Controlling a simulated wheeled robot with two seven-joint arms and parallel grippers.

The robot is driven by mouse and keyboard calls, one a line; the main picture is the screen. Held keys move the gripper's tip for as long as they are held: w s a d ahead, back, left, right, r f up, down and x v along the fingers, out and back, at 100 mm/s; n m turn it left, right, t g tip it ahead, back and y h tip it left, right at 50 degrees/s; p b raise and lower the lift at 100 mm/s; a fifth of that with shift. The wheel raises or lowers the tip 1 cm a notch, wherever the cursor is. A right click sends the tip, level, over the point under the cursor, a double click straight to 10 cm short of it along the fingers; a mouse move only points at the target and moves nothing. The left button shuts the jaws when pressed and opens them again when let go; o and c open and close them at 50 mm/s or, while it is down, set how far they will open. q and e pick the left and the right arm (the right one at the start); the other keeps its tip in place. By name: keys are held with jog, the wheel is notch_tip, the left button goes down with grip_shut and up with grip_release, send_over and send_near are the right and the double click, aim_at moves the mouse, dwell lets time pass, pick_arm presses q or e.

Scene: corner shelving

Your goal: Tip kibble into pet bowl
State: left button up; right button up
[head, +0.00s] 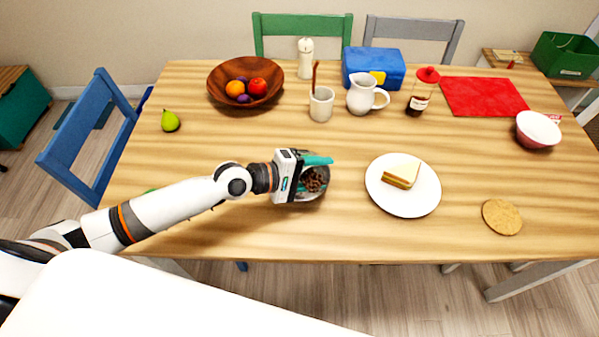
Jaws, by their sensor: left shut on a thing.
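My left gripper (317,163) reaches in from the left over the middle of the table. Its teal fingers are shut on a small round greyish container with brown kibble (315,180) in it. The gripper hides part of the container, and I cannot tell how far it is tilted or whether it touches the table. A bowl (538,130), red outside and pale inside, stands at the table's right end, far from the gripper. I cannot tell whether it is the pet bowl. My right gripper is not in view.
On the wooden table (250,225), a plate with a sandwich (402,202) is right of the gripper, and a cork mat (502,217) lies farther right. A cup (321,106), jug (362,96), red-topped bottle (419,95) and fruit bowl (218,83) stand behind.

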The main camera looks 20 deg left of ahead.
pick_arm(q)
jog(key=shift+w+a+r+n+b, duration=0.2)
jog(key=shift+r+n+b, duration=0.25)
jog(key=shift+b, duration=0.3)
dwell(2.1)
